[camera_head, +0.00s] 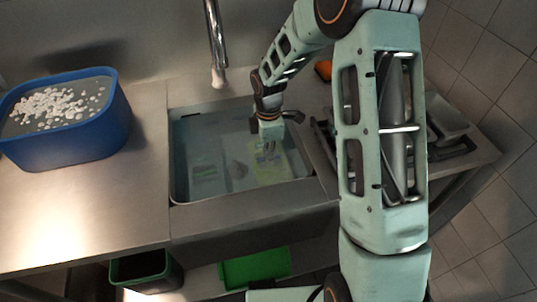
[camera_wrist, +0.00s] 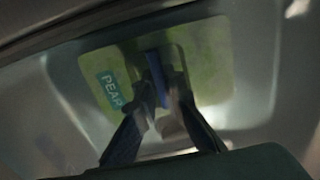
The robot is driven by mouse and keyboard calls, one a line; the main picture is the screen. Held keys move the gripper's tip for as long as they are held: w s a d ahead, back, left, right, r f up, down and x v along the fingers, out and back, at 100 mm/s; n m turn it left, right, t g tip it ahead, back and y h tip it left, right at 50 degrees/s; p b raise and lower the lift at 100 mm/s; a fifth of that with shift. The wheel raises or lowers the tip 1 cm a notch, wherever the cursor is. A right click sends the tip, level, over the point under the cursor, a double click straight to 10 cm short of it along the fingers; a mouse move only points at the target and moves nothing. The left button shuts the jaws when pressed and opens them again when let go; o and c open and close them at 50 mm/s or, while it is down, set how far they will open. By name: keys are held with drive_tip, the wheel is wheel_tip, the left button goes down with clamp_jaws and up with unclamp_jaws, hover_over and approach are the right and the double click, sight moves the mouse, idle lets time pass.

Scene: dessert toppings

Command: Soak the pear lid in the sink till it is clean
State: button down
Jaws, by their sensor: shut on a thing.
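The pear lid (camera_wrist: 208,50) is a pale yellow-green plate with rounded corners, a teal "PEAR" label and a blue grip in its middle. Its surface looks mottled, but the wrist view is too dim to tell how clean it is. My gripper (camera_wrist: 163,98) is shut on the blue grip. In the head view my gripper (camera_head: 268,148) reaches down into the sink (camera_head: 182,150), with the lid (camera_head: 272,174) below it in the right part of the basin. The sink seems to hold water. I cannot tell how deep the lid sits.
A metal faucet (camera_head: 214,45) rises behind the sink. A blue tub (camera_head: 70,145) with white bits on top stands on the counter at left. Dark items (camera_head: 450,135) lie right of the sink. A dark bin (camera_head: 143,268) and a green object (camera_head: 255,268) are below.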

drive_tip(key=c, duration=2)
unclamp_jaws()
drive_tip(key=shift+o, duration=0.2)
drive_tip(key=shift+r, duration=0.1)
wheel_tip(320, 180, up, 16)
drive_tip(key=p, duration=1.2)
